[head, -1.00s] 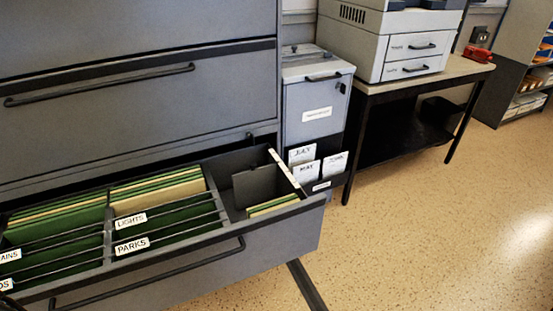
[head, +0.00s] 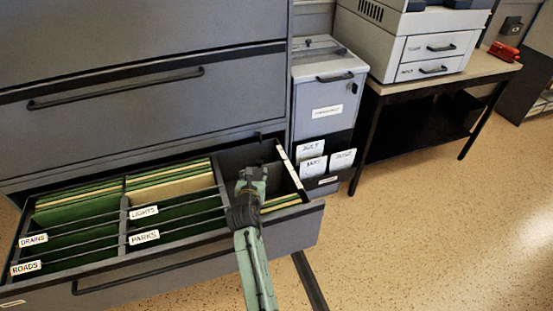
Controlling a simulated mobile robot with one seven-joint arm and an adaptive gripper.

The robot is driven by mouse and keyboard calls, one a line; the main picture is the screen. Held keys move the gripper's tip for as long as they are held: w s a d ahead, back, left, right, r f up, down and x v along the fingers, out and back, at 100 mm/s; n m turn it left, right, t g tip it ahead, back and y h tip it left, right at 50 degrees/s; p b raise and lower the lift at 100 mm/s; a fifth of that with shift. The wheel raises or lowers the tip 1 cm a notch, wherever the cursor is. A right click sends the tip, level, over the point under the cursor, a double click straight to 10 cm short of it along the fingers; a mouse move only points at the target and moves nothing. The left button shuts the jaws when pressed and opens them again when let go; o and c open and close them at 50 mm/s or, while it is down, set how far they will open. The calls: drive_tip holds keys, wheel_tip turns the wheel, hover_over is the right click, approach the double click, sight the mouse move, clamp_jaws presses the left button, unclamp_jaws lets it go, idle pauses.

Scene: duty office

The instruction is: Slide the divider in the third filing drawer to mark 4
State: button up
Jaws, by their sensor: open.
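The third filing drawer (head: 190,260) is pulled open at lower left in the head view. Its right compartment holds a dark upright divider (head: 275,179), mostly hidden behind my gripper (head: 252,174). A pale marked strip (head: 291,174) runs along the right wall of that compartment; its marks are too small to read. My gripper is open and comes in from the front, over the right compartment at the divider. I cannot tell whether it touches the divider or whether the plate is between the fingers.
Green and tan folders (head: 165,182) fill the left compartments, behind labelled rails. Closed drawers (head: 140,85) rise above the open one. A grey cabinet (head: 325,95) with card pockets stands close on the right, then a printer table (head: 450,82). The floor (head: 430,230) at right is clear.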

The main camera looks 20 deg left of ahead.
sight(259, 162)
drive_tip(key=x, duration=1)
drive_tip(key=shift+w+f, duration=0.25)
drive_tip(key=shift+w, duration=0.05)
clamp_jaws()
idle(0.5)
